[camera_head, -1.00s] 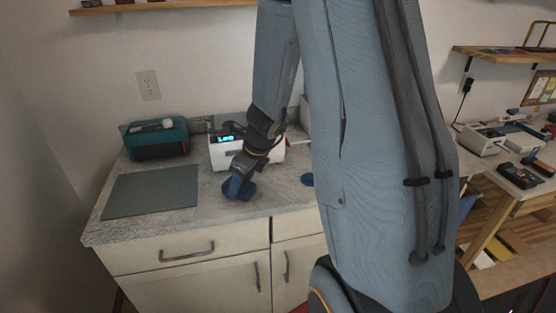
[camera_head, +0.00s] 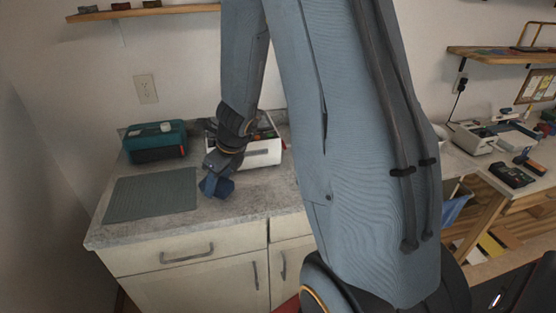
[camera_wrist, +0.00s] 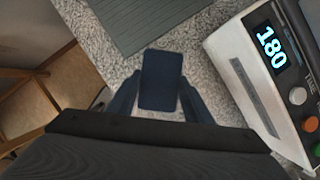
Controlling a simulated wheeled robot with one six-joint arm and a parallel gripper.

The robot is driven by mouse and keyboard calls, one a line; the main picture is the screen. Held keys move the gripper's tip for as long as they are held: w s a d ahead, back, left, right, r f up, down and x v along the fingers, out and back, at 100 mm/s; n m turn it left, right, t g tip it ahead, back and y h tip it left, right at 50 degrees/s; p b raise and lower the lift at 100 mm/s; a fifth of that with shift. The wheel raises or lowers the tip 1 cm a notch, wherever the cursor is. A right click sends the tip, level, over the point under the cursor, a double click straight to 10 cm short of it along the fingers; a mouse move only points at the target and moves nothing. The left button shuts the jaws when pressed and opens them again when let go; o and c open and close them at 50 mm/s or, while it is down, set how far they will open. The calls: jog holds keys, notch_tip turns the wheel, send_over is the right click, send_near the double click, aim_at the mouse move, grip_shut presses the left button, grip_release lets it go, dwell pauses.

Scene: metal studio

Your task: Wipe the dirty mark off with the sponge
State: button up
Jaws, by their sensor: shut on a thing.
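A dark blue rectangular block, which I take to be the sponge (camera_wrist: 161,80), sits between my fingers in the wrist view. My gripper (camera_head: 216,187) is shut on it, low over the grey speckled counter (camera_head: 232,214), just right of the grey-green ribbed mat (camera_head: 150,196). I cannot tell whether the sponge touches the counter. The mat's edge also shows at the top of the wrist view (camera_wrist: 140,20). I see no dirty mark on the bare counter; the area under the sponge and gripper is hidden.
A white device (camera_head: 262,155) with a lit display and coloured knobs stands close on the right, partly behind my arm. A teal box (camera_head: 155,142) stands at the back left. The counter's front edge (camera_head: 190,235) is near. My arm hides the counter's right part.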

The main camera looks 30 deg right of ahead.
jog(key=shift+r+p, duration=2.4)
jog(key=shift+p, duration=0.1)
